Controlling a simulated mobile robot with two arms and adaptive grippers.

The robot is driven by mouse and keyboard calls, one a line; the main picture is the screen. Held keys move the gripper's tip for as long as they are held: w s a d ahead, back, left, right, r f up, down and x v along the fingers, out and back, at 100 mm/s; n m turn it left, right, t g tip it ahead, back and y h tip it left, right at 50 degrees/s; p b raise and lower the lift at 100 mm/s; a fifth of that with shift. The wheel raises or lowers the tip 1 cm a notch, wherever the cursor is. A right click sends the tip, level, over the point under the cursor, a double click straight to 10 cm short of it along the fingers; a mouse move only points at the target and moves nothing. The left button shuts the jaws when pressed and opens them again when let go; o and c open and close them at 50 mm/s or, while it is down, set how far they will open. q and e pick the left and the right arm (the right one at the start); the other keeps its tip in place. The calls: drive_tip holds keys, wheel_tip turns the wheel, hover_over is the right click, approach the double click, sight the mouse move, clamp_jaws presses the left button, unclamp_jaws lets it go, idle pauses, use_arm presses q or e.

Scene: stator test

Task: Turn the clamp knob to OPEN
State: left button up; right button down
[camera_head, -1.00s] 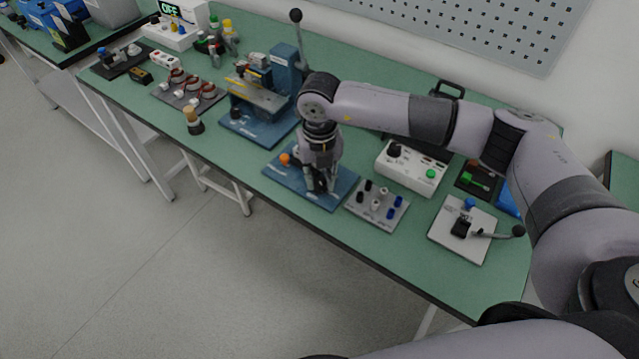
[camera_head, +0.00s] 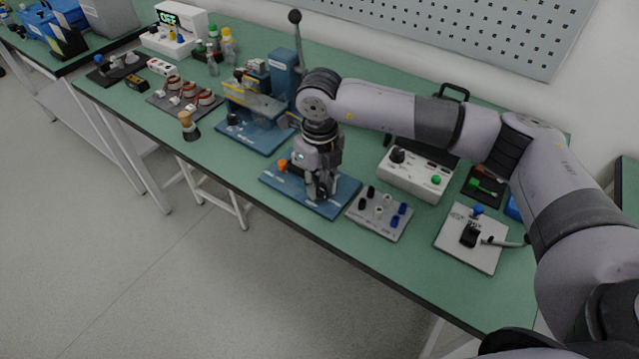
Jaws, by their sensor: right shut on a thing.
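A blue fixture plate (camera_head: 345,194) lies near the front edge of the green bench, with an orange knob (camera_head: 281,166) at its left end. My right gripper (camera_head: 321,190) points down over the middle of this plate, to the right of the orange knob and apart from it. It is shut on a part of the fixture, which looks like the clamp knob. The fingers hide that part, so its marking and turn position cannot be read. My left gripper is not in view.
A grey plate with black, white and blue posts (camera_head: 380,212) lies close to the right of the fixture. A white control box (camera_head: 417,173) stands behind it. A blue press (camera_head: 262,105) with a tall lever stands at the left. Bare bench lies along the front edge.

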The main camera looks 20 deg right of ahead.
sight(319, 188)
drive_tip(key=c, duration=1.3)
unclamp_jaws()
wheel_tip(319, 188, up, 12)
drive_tip(key=shift+r, duration=0.1)
